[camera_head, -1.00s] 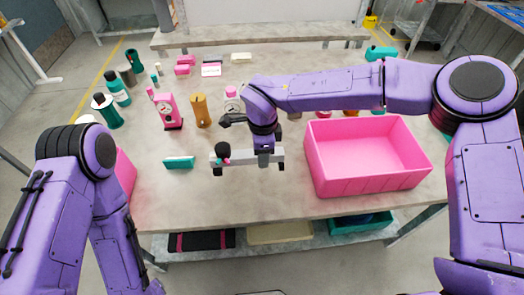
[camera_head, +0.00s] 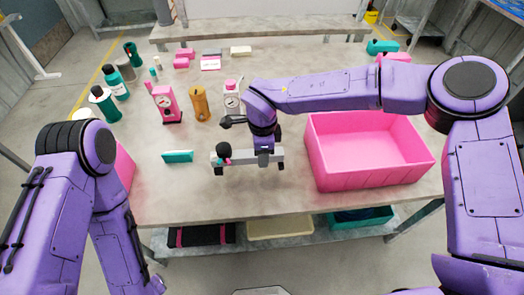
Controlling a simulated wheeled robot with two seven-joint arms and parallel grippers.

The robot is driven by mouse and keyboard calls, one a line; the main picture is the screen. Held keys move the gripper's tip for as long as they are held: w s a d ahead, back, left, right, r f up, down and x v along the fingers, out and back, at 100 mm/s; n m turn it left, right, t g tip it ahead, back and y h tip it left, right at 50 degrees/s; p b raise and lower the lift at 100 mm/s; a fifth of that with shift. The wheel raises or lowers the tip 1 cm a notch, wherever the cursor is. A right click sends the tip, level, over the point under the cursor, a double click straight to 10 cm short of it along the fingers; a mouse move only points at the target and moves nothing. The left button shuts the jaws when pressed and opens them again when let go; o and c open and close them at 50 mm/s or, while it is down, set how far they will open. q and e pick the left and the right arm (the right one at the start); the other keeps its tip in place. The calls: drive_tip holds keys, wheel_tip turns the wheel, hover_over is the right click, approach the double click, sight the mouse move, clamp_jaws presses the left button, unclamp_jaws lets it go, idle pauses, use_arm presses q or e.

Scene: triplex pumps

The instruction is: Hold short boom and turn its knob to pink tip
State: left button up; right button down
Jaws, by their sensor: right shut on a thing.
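The short boom (camera_head: 240,158) is a grey bar above the near part of the table. Its left end carries a dark round knob (camera_head: 222,150) with small pink and teal tips; which tip is selected is too small to tell. My right gripper (camera_head: 264,151) comes down on the bar right of its middle and is shut on it; the fingers are mostly hidden by the wrist. My left arm hangs at the lower left, and its gripper is out of view.
A pink bin (camera_head: 325,176) stands right of the boom. A teal block (camera_head: 178,156) lies left of it. A pink pump (camera_head: 166,103), a gold one (camera_head: 200,104) and a white one (camera_head: 233,97) stand behind. Bottles (camera_head: 105,105) stand at the left. The table's front middle is clear.

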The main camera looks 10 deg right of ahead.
use_arm(q)
drive_tip(key=shift+f+b, duration=0.9)
drive_tip(key=shift+f, duration=0.05)
use_arm(e)
drive_tip(key=shift+f, duration=2.15)
use_arm(q)
drive_tip(key=shift+o, duration=0.3)
